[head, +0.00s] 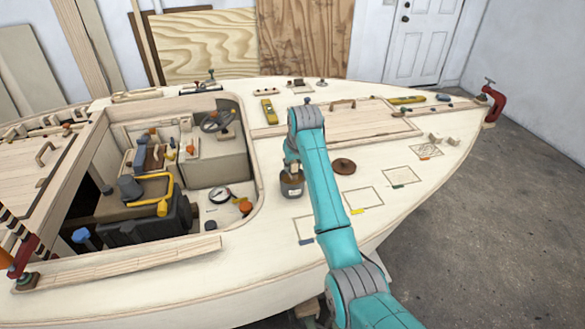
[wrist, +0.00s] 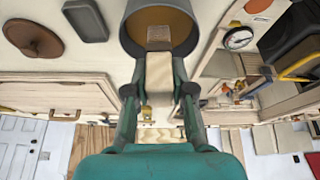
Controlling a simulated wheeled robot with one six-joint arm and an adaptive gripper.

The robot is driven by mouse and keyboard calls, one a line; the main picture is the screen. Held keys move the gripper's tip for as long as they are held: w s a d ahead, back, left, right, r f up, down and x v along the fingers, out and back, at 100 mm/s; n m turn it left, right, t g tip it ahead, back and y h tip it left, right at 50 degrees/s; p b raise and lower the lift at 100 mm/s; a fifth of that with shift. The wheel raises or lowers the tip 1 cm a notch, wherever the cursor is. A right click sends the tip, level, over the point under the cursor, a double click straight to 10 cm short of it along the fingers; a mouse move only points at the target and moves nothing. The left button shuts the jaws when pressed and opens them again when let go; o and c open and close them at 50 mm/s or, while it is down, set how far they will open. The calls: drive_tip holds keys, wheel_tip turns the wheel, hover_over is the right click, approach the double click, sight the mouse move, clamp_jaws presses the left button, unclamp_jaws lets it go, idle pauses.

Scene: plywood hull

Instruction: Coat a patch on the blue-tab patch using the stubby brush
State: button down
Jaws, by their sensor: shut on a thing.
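My gripper (wrist: 158,92) is shut on the stubby brush (wrist: 160,72), a pale, wide handle. The brush's far end points into the mouth of a grey pot (wrist: 130,32) with amber liquid inside; I cannot tell how deep it reaches. In the head view the pot (head: 291,189) stands on the deck beside the cockpit opening, under my gripper (head: 292,176). The blue-tab patch (head: 304,228) is an outlined square on the deck in front of the pot, with a blue tab (head: 306,242) at its near edge. My arm passes close to its right side.
A yellow-tab patch (head: 362,200), a green-tab patch (head: 400,176) and another outlined patch (head: 426,151) lie to the right. A brown disc (head: 343,167) lies right of my arm. The cockpit opening, with a black toolbox (head: 150,225) and a gauge (head: 219,195), is on the left.

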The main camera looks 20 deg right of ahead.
drive_tip(key=shift+r, duration=2.55)
